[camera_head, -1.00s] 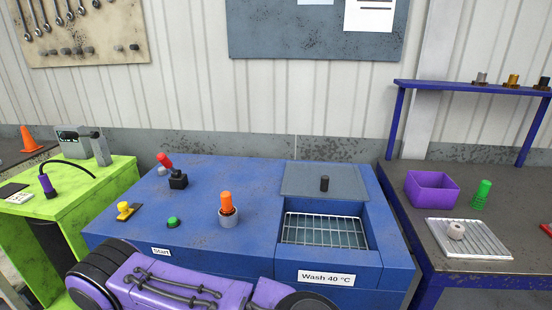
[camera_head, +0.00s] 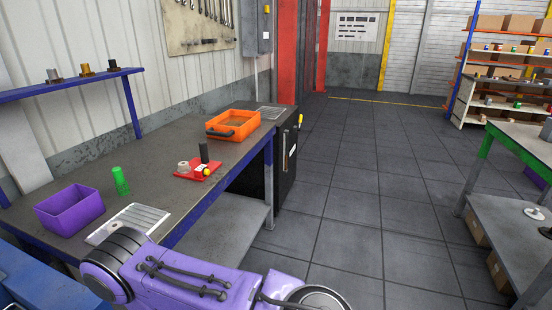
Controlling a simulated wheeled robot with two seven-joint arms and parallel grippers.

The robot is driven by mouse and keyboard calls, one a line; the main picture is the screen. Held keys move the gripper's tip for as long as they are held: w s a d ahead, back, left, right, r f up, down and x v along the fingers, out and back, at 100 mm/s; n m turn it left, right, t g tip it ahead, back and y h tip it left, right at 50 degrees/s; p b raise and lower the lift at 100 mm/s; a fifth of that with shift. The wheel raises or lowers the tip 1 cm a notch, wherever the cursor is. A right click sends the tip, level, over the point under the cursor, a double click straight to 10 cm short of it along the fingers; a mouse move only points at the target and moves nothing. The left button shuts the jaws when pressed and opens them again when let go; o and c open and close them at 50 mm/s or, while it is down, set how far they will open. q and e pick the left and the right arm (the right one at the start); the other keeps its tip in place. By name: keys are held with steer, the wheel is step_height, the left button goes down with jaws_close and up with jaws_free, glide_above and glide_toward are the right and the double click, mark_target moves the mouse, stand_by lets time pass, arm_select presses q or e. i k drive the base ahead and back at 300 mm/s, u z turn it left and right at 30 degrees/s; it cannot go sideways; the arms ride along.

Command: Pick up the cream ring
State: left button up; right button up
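A small pale, cream-grey ring-like part (camera_head: 183,167) sits at the left of a red fixture (camera_head: 188,177) on the dark workbench; it is too small to tell if it is the cream ring. The metal drying rack (camera_head: 133,218) lies at the bench's near edge, partly hidden behind my purple arm. No ring shows on the rack's visible part. Neither of my grippers is in view.
A purple bin (camera_head: 69,210) and a green stack (camera_head: 121,182) stand left of the red fixture. A black upright part (camera_head: 204,153) stands at it. An orange bin (camera_head: 233,125) is further back. Open floor (camera_head: 340,190) lies right of the bench, with a green-edged table (camera_head: 515,150) beyond.

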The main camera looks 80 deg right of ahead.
mark_target(184, 167)
steer(key=z, duration=2.1)
